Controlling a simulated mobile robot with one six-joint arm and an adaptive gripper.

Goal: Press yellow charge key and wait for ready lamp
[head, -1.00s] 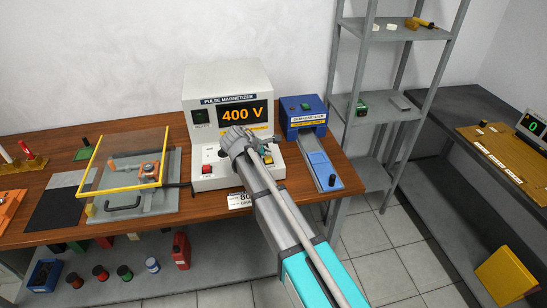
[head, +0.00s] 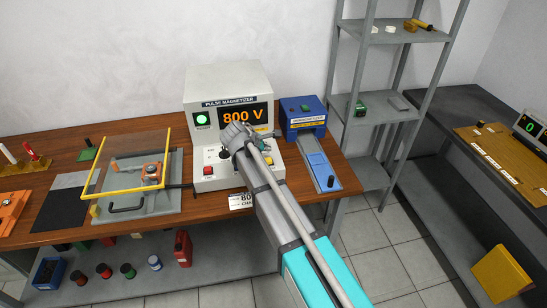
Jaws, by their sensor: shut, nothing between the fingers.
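The pulse magnetizer (head: 228,84) is a cream box on the wooden bench, its display (head: 246,115) reading 800 V in orange. The ready lamp (head: 202,119) at the left of its face glows green. The yellow charge key (head: 277,159) shows at the right of the lower panel, partly covered by my arm. My gripper (head: 267,158) is over the panel near the yellow key. It is shut and empty, and mostly hidden by my wrist. I cannot tell whether its tips touch the key.
A red button (head: 208,170) is at the panel's left. A yellow-framed clear guard (head: 130,163) stands over a fixture to the left. A blue demagnetizer (head: 303,116) with a slide is close on the right. A grey shelf rack (head: 388,104) stands further right.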

